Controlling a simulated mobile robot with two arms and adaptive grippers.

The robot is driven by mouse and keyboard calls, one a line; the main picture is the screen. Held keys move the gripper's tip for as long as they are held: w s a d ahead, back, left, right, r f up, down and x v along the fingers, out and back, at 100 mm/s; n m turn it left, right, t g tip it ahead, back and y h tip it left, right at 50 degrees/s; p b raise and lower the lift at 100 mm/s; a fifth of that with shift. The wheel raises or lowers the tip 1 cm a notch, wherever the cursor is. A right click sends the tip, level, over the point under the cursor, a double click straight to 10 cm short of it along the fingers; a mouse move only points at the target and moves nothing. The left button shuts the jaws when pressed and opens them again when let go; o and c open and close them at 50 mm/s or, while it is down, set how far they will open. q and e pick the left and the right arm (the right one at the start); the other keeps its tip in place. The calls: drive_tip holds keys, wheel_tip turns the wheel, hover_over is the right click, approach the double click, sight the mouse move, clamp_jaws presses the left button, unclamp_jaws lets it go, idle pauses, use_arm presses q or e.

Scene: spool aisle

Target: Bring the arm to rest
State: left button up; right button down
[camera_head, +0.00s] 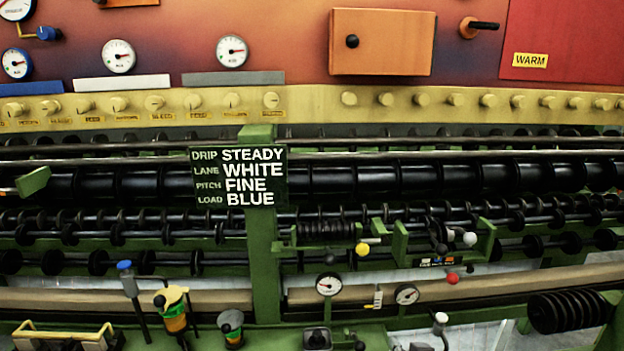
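Neither of my grippers nor any part of my arms can be made out in the head view. The view faces a long spool machine. A dark sign (238,177) on a green post reads DRIP STEADY, LANE WHITE, PITCH FINE, LOAD BLUE. Rows of black spools (400,182) run across behind and beside the post.
Levers with a yellow knob (362,249), a white knob (470,239) and a red knob (453,278) stick out right of the post. A blue-topped lever (125,266) and a yellow-capped container (172,308) stand front left. A black ribbed roll (568,311) sits front right.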

drive_tip(key=s+d+f+n+g, duration=0.1)
drive_tip(key=s+f+g, duration=0.4)
drive_tip(key=s, duration=0.9)
drive_tip(key=s+d+f+n+g, duration=0.15)
drive_tip(key=s+f, duration=0.55)
drive_tip(key=s, duration=0.8)
wheel_tip(320, 180, down, 30)
drive_tip(key=s+g+b, duration=0.2)
drive_tip(key=s+g, duration=0.1)
drive_tip(key=s+d+f, duration=0.2)
drive_tip(key=s+f, duration=1.3)
drive_tip(key=shift+s+n+g+h+b, duration=0.15)
drive_tip(key=shift+n+g+h+b, duration=0.2)
drive_tip(key=shift+n+h, duration=0.1)
